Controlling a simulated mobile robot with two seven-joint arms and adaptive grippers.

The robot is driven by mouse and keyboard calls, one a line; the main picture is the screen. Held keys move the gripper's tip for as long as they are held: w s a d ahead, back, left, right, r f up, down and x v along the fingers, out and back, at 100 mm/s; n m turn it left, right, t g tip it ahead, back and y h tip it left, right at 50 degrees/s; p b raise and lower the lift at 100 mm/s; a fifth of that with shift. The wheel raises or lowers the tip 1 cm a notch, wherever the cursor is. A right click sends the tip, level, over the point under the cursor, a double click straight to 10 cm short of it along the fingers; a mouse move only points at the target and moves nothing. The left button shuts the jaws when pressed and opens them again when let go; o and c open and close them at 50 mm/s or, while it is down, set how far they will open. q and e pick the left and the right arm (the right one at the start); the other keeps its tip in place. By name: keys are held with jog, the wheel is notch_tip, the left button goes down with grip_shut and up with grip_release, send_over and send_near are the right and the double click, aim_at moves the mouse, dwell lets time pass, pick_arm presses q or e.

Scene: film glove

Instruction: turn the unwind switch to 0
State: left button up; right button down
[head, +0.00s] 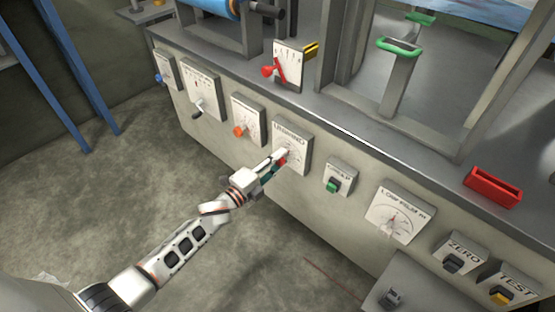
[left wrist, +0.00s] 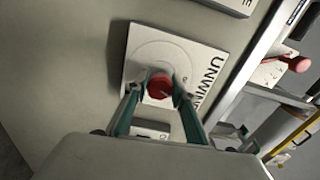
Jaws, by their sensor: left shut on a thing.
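The unwind switch is a red knob (left wrist: 159,87) on a white plate (left wrist: 139,50) lettered "UNWIN…" in the left wrist view. In the head view the same plate (head: 291,139) is on the machine's front panel, with the knob mostly hidden by my gripper. My left gripper (head: 279,160) reaches the plate from the lower left. In the left wrist view its teal fingers (left wrist: 159,94) are on both sides of the red knob and shut on it. The dial marks are too small to read, so the knob's setting cannot be told. My right gripper is not in view.
An orange knob plate (head: 248,119) is left of the unwind plate, and a green switch plate (head: 340,177) is right of it. A dial plate (head: 400,212) and a red tray (head: 492,187) are further right. A red lever (head: 280,70) stands above. The floor below is clear.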

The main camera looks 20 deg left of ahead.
pick_arm(q)
jog(key=shift+r+n, duration=0.15)
jog(key=shift+n, duration=0.65)
jog(key=shift+n+p, duration=0.5)
jog(key=shift+n, duration=0.8)
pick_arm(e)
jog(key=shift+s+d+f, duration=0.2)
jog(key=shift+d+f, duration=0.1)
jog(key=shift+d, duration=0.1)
pick_arm(q)
jog(key=shift+f, duration=0.2)
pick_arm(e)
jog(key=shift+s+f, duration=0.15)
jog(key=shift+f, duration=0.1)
pick_arm(q)
jog(key=o, duration=1.1)
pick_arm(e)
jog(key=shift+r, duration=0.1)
